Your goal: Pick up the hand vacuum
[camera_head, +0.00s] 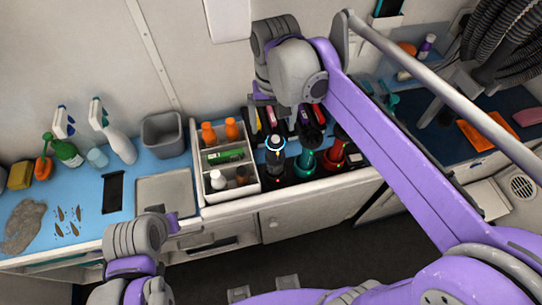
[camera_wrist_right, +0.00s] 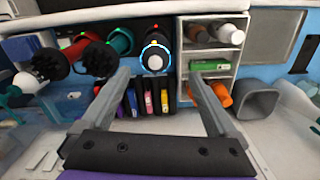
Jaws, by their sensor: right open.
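The likely hand vacuum is a dark grey upright device with a glowing blue ring and light top (camera_head: 276,160), standing on the counter right of the white organizer. In the right wrist view it (camera_wrist_right: 155,58) shows between and beyond my fingertips. My right gripper (camera_head: 272,113) is open and empty, above and behind the device, apart from it. Its two fingers spread wide in the wrist view (camera_wrist_right: 158,76). Part of my left arm shows at the lower left; its gripper (camera_head: 172,222) is partly seen, and its jaws are unclear.
Teal (camera_head: 304,163) and red (camera_head: 333,158) devices stand close to the right. The white organizer (camera_head: 198,178) with bottles is close on the left. Colored cartridge-like items (camera_wrist_right: 148,100) are behind the device. A grey bin (camera_head: 164,135) and spray bottles (camera_head: 118,140) stand further left.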

